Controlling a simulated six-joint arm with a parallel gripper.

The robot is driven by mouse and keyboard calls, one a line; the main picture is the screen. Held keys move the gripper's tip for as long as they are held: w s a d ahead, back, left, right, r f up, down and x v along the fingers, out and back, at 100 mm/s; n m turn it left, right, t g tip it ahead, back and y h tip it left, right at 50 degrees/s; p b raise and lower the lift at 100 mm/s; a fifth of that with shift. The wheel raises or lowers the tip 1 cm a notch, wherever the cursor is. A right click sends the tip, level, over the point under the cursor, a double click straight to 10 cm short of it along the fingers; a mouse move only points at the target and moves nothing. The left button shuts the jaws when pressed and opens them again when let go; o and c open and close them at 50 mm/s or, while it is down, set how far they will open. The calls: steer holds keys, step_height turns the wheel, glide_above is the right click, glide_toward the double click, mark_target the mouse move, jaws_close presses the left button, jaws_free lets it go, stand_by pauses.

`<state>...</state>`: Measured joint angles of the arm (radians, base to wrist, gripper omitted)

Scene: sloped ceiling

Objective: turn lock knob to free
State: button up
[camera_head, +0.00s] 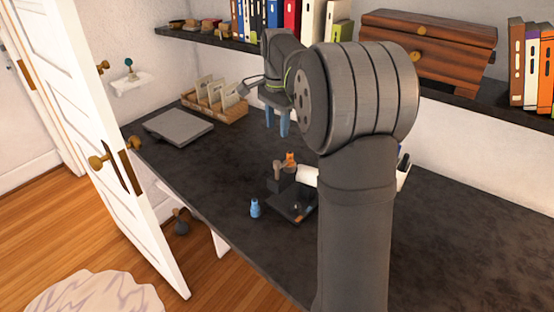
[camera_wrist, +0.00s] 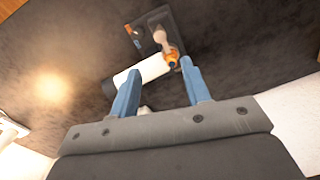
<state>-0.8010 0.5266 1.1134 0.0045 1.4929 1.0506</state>
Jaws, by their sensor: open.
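A small device with a dark flat base (camera_head: 302,213) stands on the desk, with a grey-brown upright part (camera_head: 278,175), an orange part (camera_head: 290,158) and a white cylinder (camera_head: 307,175). The orange part (camera_wrist: 171,60) and white cylinder (camera_wrist: 150,74) also show in the wrist view. I cannot tell for sure which part is the lock knob. My gripper (camera_head: 277,132) has blue fingers, apart and empty, above the desk behind the device. In the wrist view my gripper (camera_wrist: 160,70) points toward the device, with nothing between the fingers. My arm hides part of the device's right side.
A grey flat case (camera_head: 178,127) and a wooden card rack (camera_head: 222,112) lie farther back. A white door (camera_head: 90,100) with brass knobs stands at left. A shelf (camera_head: 215,38) runs along the wall. The right desk is clear.

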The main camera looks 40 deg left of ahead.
mark_target(277, 162)
step_height(277, 162, down, 13)
steer(key=shift+r, duration=0.15)
jaws_close()
